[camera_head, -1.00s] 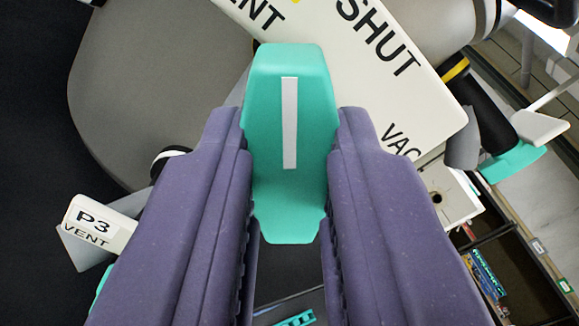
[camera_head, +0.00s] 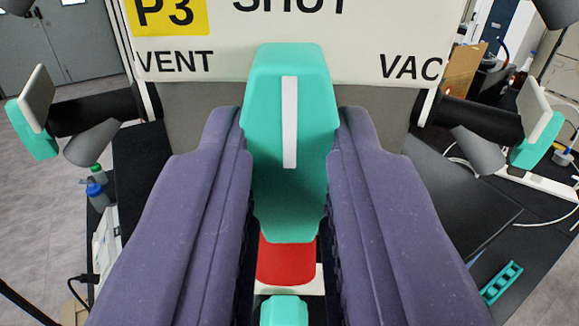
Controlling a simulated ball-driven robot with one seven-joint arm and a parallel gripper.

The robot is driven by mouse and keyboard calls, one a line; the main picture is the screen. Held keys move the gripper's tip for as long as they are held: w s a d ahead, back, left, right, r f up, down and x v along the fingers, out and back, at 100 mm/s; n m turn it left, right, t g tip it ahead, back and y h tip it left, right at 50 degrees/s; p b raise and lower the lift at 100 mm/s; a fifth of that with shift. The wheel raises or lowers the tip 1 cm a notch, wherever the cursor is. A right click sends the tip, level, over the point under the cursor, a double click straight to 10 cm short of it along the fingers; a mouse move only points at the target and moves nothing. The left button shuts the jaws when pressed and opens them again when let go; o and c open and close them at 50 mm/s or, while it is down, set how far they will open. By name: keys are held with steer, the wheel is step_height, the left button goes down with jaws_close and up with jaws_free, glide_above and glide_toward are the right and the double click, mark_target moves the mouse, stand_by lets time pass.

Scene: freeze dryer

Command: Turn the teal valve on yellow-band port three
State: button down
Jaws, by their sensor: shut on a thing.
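A teal valve handle (camera_head: 262,180) with a white stripe sits upright in the middle of the view. My gripper (camera_head: 290,135) is shut on it, one purple finger at each side. The white label plate (camera_head: 330,58) behind its upper end has a yellow patch (camera_head: 172,12) reading P3. The plate reads VENT at left, SHUT at top and VAC at right. The stripe points up toward SHUT, which is partly cut off by the frame edge. The valve's mount behind the handle is mostly hidden.
Other teal handles stand at left (camera_head: 38,140) and right (camera_head: 532,140) on black stems. Below the held handle are a red part (camera_head: 285,262) and another teal piece (camera_head: 284,312). Bottles (camera_head: 97,195) stand at lower left. A teal rack (camera_head: 501,283) lies at lower right.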

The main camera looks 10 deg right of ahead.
stand_by(0.3)
steer(key=c, duration=1)
jaws_free()
steer(key=v, duration=0.8)
steer(key=shift+w, duration=0.15)
